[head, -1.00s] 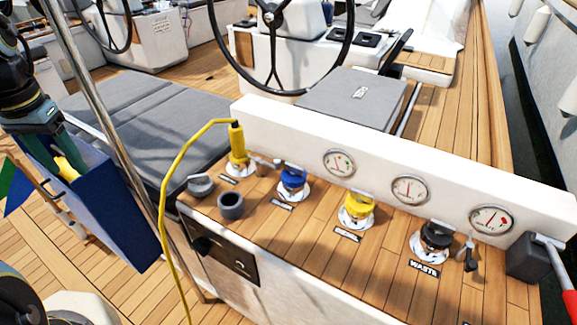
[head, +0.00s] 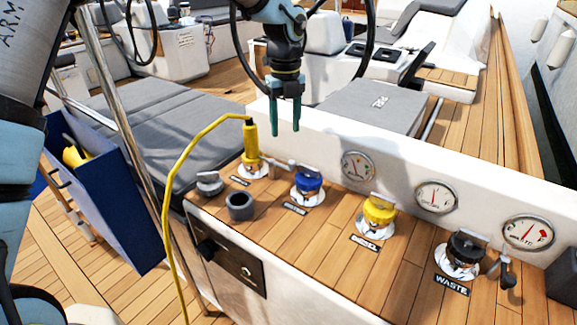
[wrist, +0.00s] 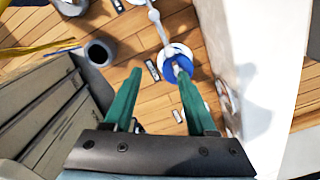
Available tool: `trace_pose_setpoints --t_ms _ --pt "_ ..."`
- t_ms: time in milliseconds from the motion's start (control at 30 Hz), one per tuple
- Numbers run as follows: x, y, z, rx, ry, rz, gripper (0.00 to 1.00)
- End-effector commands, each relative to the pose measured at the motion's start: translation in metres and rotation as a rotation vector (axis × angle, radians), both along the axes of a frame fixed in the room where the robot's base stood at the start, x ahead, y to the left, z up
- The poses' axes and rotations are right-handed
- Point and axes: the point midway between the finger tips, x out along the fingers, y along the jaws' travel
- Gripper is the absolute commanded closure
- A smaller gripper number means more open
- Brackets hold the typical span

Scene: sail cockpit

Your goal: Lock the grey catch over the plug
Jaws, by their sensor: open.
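The yellow plug (head: 251,143) stands upright in a round chrome socket on the wooden ledge, its cable looping left and down. A grey bar with a ball end (head: 280,163), apparently the catch, reaches right from the plug's base and does not lie over the plug. It also shows in the wrist view (wrist: 156,20), ending near the blue cap (wrist: 173,55). My gripper (head: 286,125) has teal fingers, points down, and is open and empty. It hangs above and right of the plug. The wrist view shows its spread fingers (wrist: 162,78); the plug body is not clear there.
Beside the plug stand a grey cap (head: 210,183), a grey cup (head: 241,207), a blue-capped filler (head: 308,184), a yellow one (head: 379,211) and a black one (head: 460,251). A white gauge wall (head: 400,165) rises behind. A steel pole (head: 117,100) stands left.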

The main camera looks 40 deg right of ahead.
Motion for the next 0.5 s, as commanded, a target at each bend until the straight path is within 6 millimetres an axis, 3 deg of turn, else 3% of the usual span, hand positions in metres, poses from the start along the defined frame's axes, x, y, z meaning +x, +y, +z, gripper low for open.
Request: trace_pose_setpoints --t_ms 167,500 --pt "-0.005 -0.007 -0.010 0.001 0.003 -0.051 0.43" --pt "-0.005 -0.005 -0.069 0.003 0.003 -0.047 0.43"
